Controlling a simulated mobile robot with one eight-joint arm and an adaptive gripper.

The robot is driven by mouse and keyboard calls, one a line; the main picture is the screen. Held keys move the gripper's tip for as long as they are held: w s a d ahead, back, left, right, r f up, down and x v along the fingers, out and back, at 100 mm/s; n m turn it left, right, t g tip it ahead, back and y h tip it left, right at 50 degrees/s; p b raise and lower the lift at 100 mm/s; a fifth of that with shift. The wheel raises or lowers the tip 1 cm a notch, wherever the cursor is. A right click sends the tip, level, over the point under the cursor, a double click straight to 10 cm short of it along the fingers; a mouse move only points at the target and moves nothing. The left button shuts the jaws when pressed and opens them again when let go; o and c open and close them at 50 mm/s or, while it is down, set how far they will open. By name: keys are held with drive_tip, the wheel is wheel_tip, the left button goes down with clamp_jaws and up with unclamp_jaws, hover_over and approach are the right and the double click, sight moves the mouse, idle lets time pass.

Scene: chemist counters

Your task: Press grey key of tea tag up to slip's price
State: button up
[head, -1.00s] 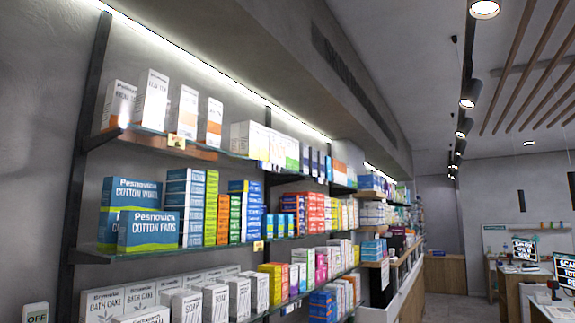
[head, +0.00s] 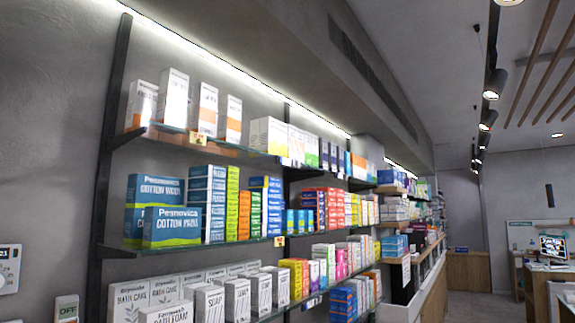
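My gripper is not in view. Small price tags sit on the shelf edges. A yellowish tag (head: 197,139) is on the top shelf edge, below white boxes with orange bases (head: 207,110). Another small yellowish tag (head: 279,241) is on the middle shelf edge. The tags are too small to read, and I cannot make out a grey key on either. I cannot tell which tag belongs to tea. No paper slip can be identified.
Shelves carry cotton boxes (head: 172,227), soap boxes (head: 237,299) and other cartons. A white wall unit (head: 8,268) and an OFF plate (head: 66,311) are at the lower left. A wooden-fronted counter (head: 434,291) runs along the right, with open floor (head: 476,306) beyond.

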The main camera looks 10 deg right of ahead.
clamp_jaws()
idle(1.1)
